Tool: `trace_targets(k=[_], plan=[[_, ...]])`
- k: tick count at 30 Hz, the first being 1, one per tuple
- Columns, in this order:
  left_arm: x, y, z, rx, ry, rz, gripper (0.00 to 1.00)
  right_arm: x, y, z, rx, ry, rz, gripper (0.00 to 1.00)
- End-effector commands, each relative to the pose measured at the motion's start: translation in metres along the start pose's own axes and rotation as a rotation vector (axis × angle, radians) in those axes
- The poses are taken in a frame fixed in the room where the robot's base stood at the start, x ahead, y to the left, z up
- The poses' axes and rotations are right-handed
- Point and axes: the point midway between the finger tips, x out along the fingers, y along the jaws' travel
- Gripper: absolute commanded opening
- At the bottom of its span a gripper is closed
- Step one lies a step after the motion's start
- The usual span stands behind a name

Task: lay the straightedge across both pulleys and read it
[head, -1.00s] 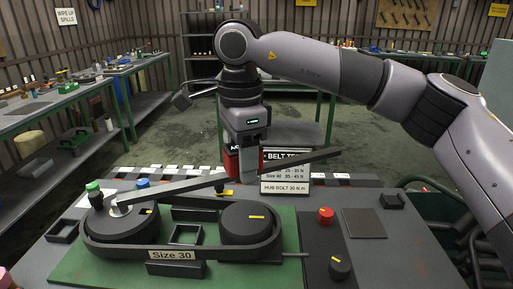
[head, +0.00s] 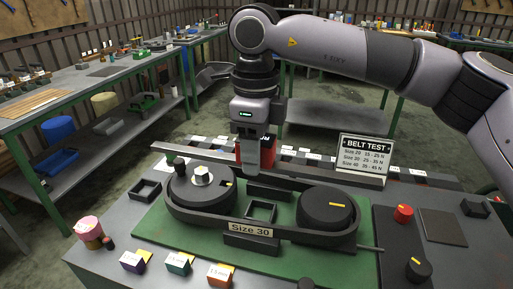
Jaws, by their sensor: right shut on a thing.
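The straightedge (head: 195,152) is a long grey bar. My right gripper (head: 253,168) is shut on it near its middle and holds it along the far side of the pulleys; I cannot tell whether it touches them. The left pulley (head: 200,191) is a dark disc with a pale hub and a yellow mark. The right pulley (head: 325,209) is a dark disc with a yellow mark. A black belt (head: 290,236) labelled "Size 30" loops around both. The gripper covers part of the bar. My left gripper is not in view.
A "BELT TEST" sign (head: 364,158) stands behind the right pulley. A red knob (head: 403,213) and a black knob (head: 418,269) are at the right. Small labelled blocks (head: 178,264) and a pink-topped item (head: 89,230) are at the front left. A black tray (head: 145,190) is left of the pulleys.

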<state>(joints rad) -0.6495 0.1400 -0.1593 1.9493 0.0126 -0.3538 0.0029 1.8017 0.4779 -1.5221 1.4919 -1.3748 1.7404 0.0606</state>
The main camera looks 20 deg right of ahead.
Motion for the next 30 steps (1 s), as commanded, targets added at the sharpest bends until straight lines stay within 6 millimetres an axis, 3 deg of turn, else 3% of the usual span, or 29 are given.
trace_targets(k=[11, 30], plan=[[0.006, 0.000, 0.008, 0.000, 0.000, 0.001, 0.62, 0.010, 0.000, 0.000, -0.001, -0.003, -0.001, 0.00], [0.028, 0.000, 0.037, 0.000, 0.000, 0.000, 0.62, 0.058, 0.000, 0.000, -0.001, -0.003, -0.001, 0.00]])
